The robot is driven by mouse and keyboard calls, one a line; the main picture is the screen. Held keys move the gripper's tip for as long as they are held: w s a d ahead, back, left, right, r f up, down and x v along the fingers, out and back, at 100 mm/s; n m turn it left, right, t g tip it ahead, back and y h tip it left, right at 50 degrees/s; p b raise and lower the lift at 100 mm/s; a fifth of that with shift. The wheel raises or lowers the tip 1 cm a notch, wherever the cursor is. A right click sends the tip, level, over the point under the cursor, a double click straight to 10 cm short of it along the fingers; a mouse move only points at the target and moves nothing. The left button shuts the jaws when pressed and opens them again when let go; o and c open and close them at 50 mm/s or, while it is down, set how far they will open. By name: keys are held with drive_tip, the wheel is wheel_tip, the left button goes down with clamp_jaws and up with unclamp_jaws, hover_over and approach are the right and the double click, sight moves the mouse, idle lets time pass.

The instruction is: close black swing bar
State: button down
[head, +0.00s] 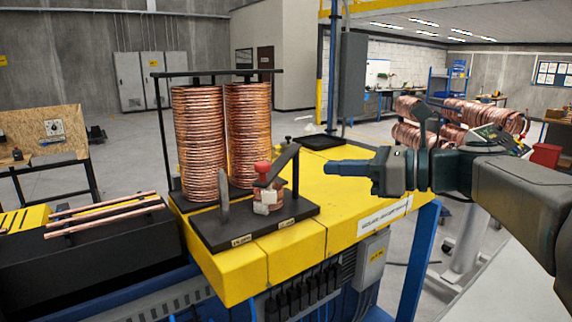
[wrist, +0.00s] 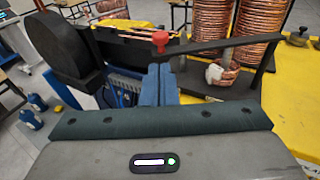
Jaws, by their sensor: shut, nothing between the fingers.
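The black swing bar (head: 283,163) is a thin arm on a short post at the right of the black base plate (head: 218,236). It slants down left to a red knob (head: 262,168) above a small copper coil (head: 270,199). In the wrist view the bar (wrist: 225,44) runs across the top, with the red knob (wrist: 160,39) at its left end. My gripper (head: 329,167) is shut and empty, to the right of the bar in the head view. In the wrist view my gripper (wrist: 158,70) appears just below the knob; contact cannot be told.
Two tall copper coils (head: 199,143) stand under a black frame behind the bar. A grey upright pin (head: 224,194) stands at the plate's front left. Copper tubes (head: 104,213) lie on a black unit at left.

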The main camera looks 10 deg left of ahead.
sight(269, 166)
drive_tip(key=p+x, duration=0.2)
drive_tip(key=x, duration=0.8)
drive_tip(key=shift+a+r, duration=0.1)
drive_tip(key=shift+a, duration=0.1)
drive_tip(key=shift+w+a, duration=0.1)
drive_tip(key=shift+a, duration=0.1)
drive_tip(key=shift+a, duration=0.1)
